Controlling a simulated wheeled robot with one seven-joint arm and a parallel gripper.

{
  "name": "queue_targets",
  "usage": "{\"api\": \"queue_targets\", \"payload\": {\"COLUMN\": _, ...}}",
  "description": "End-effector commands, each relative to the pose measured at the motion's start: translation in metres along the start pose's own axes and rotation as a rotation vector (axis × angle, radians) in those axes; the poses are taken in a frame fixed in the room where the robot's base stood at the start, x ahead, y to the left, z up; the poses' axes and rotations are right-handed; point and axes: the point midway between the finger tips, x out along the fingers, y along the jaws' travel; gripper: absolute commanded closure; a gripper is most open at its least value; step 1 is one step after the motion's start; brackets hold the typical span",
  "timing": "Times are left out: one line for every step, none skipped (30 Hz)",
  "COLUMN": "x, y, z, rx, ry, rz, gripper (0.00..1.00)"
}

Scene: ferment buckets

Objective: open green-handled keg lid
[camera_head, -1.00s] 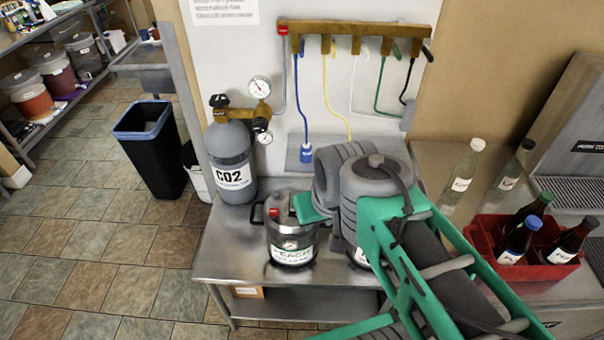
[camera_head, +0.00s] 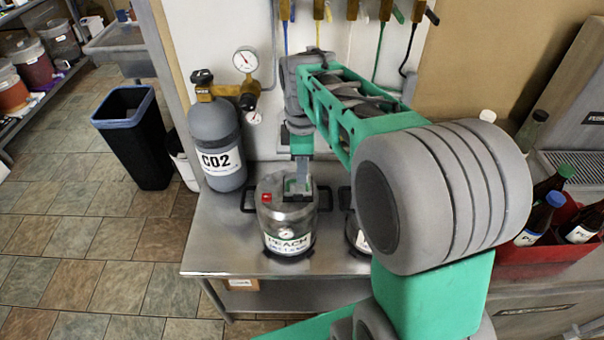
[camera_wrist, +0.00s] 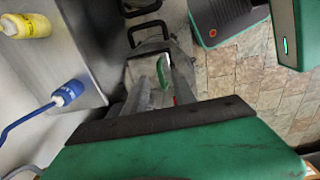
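The keg labelled PEACH (camera_head: 287,238) is a steel pot with black side handles, upright on the steel table. Its lid (camera_head: 268,190) is in place, with a small red part on top. The green lid handle (camera_wrist: 163,74) shows clearly in the wrist view; in the head view it is mostly covered by my gripper (camera_head: 300,187). My gripper points down over the lid. In the wrist view its two fingers (camera_wrist: 162,85) stand apart on either side of the green handle, with visible gaps. A second keg (camera_head: 356,236) stands to the right, mostly hidden by my arm.
The grey CO2 cylinder (camera_head: 216,150) with gauges stands close behind the keg to the left. Hoses hang on the wall; blue (camera_wrist: 67,92) and yellow (camera_wrist: 24,26) connectors show in the wrist view. A red bottle crate (camera_head: 535,250) is at right. The table's front left is clear.

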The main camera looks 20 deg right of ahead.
Motion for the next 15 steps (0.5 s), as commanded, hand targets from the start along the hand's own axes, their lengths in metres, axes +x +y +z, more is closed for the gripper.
{"api": "queue_targets", "payload": {"x": 0.008, "y": 0.000, "z": 0.000, "rx": 0.000, "ry": 0.000, "rz": -0.002, "gripper": 0.69}}
{"api": "queue_targets", "payload": {"x": 0.013, "y": 0.000, "z": 0.000, "rx": 0.001, "ry": 0.000, "rz": -0.002, "gripper": 0.69}}
{"api": "queue_targets", "payload": {"x": 0.018, "y": 0.000, "z": 0.000, "rx": 0.001, "ry": 0.000, "rz": 0.000, "gripper": 0.69}}
{"api": "queue_targets", "payload": {"x": 0.021, "y": 0.000, "z": 0.000, "rx": 0.001, "ry": 0.000, "rz": 0.000, "gripper": 0.69}}
{"api": "queue_targets", "payload": {"x": 0.023, "y": 0.000, "z": 0.000, "rx": 0.001, "ry": 0.000, "rz": 0.000, "gripper": 0.69}}
{"api": "queue_targets", "payload": {"x": 0.025, "y": 0.000, "z": 0.000, "rx": 0.001, "ry": 0.000, "rz": 0.001, "gripper": 0.69}}
{"api": "queue_targets", "payload": {"x": 0.026, "y": 0.000, "z": 0.000, "rx": 0.001, "ry": 0.001, "rz": 0.002, "gripper": 0.69}}
{"api": "queue_targets", "payload": {"x": 0.027, "y": 0.000, "z": 0.000, "rx": 0.001, "ry": 0.001, "rz": 0.002, "gripper": 0.69}}
{"api": "queue_targets", "payload": {"x": 0.027, "y": 0.000, "z": 0.000, "rx": 0.001, "ry": 0.001, "rz": 0.003, "gripper": 0.69}}
{"api": "queue_targets", "payload": {"x": 0.027, "y": 0.000, "z": 0.000, "rx": 0.001, "ry": 0.001, "rz": 0.003, "gripper": 0.69}}
{"api": "queue_targets", "payload": {"x": 0.027, "y": 0.000, "z": 0.000, "rx": 0.001, "ry": 0.001, "rz": 0.003, "gripper": 0.69}}
{"api": "queue_targets", "payload": {"x": 0.027, "y": 0.000, "z": 0.000, "rx": 0.001, "ry": 0.001, "rz": 0.003, "gripper": 0.69}}
{"api": "queue_targets", "payload": {"x": 0.027, "y": 0.000, "z": 0.000, "rx": 0.001, "ry": 0.001, "rz": 0.003, "gripper": 0.69}}
{"api": "queue_targets", "payload": {"x": 0.027, "y": 0.000, "z": 0.000, "rx": 0.001, "ry": 0.001, "rz": 0.003, "gripper": 0.70}}
{"api": "queue_targets", "payload": {"x": 0.027, "y": 0.000, "z": 0.000, "rx": 0.001, "ry": 0.001, "rz": 0.003, "gripper": 0.74}}
